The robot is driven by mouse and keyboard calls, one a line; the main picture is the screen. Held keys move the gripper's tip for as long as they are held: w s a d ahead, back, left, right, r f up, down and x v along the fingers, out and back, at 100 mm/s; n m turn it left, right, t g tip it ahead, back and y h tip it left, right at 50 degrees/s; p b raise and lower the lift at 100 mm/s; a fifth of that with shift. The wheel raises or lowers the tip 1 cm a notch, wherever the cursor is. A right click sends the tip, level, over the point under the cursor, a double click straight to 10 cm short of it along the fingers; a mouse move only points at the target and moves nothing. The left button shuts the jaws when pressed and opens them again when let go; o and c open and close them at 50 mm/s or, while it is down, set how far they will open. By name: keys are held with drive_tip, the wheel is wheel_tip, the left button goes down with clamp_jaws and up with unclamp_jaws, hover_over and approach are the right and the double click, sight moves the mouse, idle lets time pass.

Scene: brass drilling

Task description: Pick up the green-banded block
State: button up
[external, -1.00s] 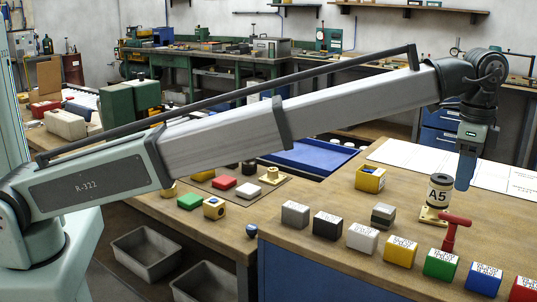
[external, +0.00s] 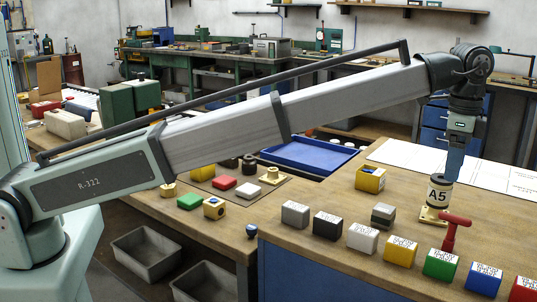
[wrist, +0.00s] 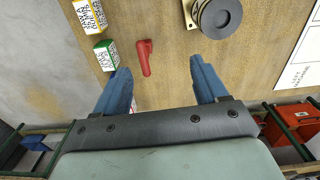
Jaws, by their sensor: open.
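A small grey block with a darker, greenish band (external: 383,216) stands on the wooden bench, behind the row of coloured blocks. A green block with a white lettered top (external: 441,264) stands in that row; it also shows in the wrist view (wrist: 105,54), left of my fingers. My gripper (external: 455,170) points down above the bench, to the right of the banded block and near the black-and-cream A5 cylinder. In the wrist view my gripper (wrist: 160,78) has its two blue fingers wide apart with nothing between them. The banded block does not show in the wrist view.
The A5 cylinder (external: 438,193) on a brass base and a red T-handle (external: 454,228) stand close to my gripper. Grey (external: 295,214), black (external: 327,225), white and other blocks line the front edge. A yellow box (external: 370,178) stands behind the banded block.

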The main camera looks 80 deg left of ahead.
drive_tip(key=s+a, duration=0.6)
drive_tip(key=a, duration=0.2)
hover_over(385, 208)
drive_tip(key=shift+m, duration=0.4)
drive_tip(key=f, duration=0.9)
drive_tip(key=shift+s+a+f, duration=0.15)
drive_tip(key=shift+s+f, duration=0.05)
drive_tip(key=shift+s, duration=0.15)
drive_tip(key=shift+w+f, duration=0.2)
drive_tip(key=shift+f, duration=1.25)
drive_tip(key=shift+w+f, duration=0.15)
drive_tip(key=shift+f, duration=1.3)
drive_tip(key=shift+c, duration=0.4)
clamp_jaws()
